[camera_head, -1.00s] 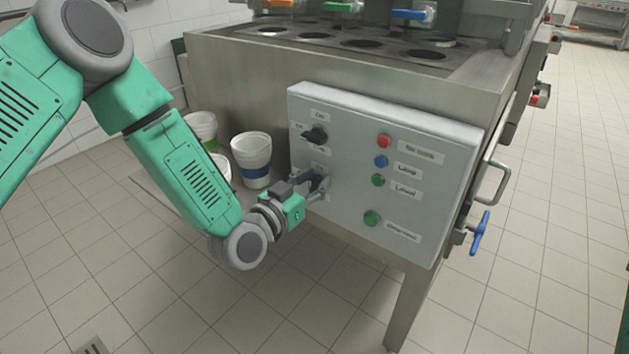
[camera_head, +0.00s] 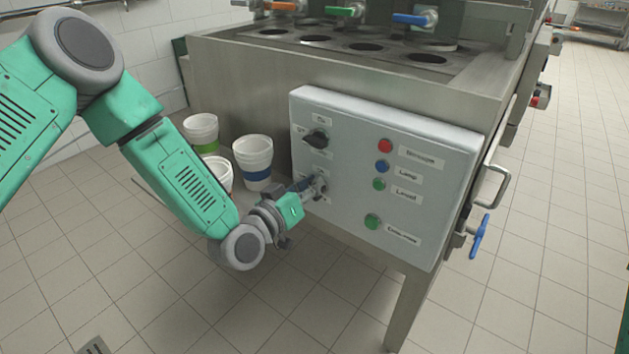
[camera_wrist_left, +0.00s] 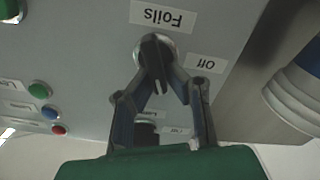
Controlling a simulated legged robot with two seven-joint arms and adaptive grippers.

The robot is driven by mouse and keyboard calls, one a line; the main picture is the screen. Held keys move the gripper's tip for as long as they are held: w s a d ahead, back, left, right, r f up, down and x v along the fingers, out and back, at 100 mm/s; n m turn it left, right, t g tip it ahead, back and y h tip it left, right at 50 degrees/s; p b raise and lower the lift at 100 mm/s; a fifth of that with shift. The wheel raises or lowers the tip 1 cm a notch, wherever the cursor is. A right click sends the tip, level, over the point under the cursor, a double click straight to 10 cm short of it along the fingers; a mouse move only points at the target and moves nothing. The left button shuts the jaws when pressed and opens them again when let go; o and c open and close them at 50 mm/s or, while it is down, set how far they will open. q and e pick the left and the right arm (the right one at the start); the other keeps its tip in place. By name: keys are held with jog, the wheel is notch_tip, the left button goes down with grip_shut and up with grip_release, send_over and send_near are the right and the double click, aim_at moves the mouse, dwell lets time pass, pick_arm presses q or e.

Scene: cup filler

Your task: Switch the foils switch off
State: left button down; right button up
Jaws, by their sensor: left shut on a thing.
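The foils switch (camera_wrist_left: 155,48) is a black rotary knob on the light grey control panel (camera_head: 338,222). In the left wrist view it sits by the upside-down "Foils" label (camera_wrist_left: 163,17), with the "Off" label (camera_wrist_left: 206,64) to its right. My left gripper (camera_head: 314,187) is at the panel's lower left. In the left wrist view its two fingertips (camera_wrist_left: 158,75) close in on the knob's handle and are shut on it. In the head view the gripper mostly hides this knob. My right gripper is in neither view.
Another black knob (camera_head: 317,139) sits above on the panel. Red (camera_head: 386,146), blue (camera_head: 383,166) and green buttons are to the right. Stacked cups (camera_head: 254,158) stand left of the panel. A blue-handled valve (camera_head: 480,235) sticks out at the right side.

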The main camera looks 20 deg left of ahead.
pick_arm(q)
jog(key=n, duration=0.3)
jog(key=shift+a+f, duration=0.25)
jog(key=shift+f, duration=0.05)
jog(key=shift+a+f+n+b, duration=0.1)
jog(key=shift+f+n+b, duration=0.25)
jog(key=shift+n, duration=1.35)
jog(key=shift+a+f+n+b, duration=0.2)
jog(key=shift+n+b, duration=0.1)
jog(key=shift+n, duration=1.4)
jog(key=shift+a+f+n+b, duration=0.1)
jog(key=shift+f+n+b, duration=0.25)
jog(key=shift+n, duration=1.35)
jog(key=shift+d, duration=0.1)
jog(key=c, duration=1.7)
grip_release()
jog(key=shift+o, duration=0.5)
jog(key=shift+r, duration=0.15)
jog(key=shift+a, duration=0.2)
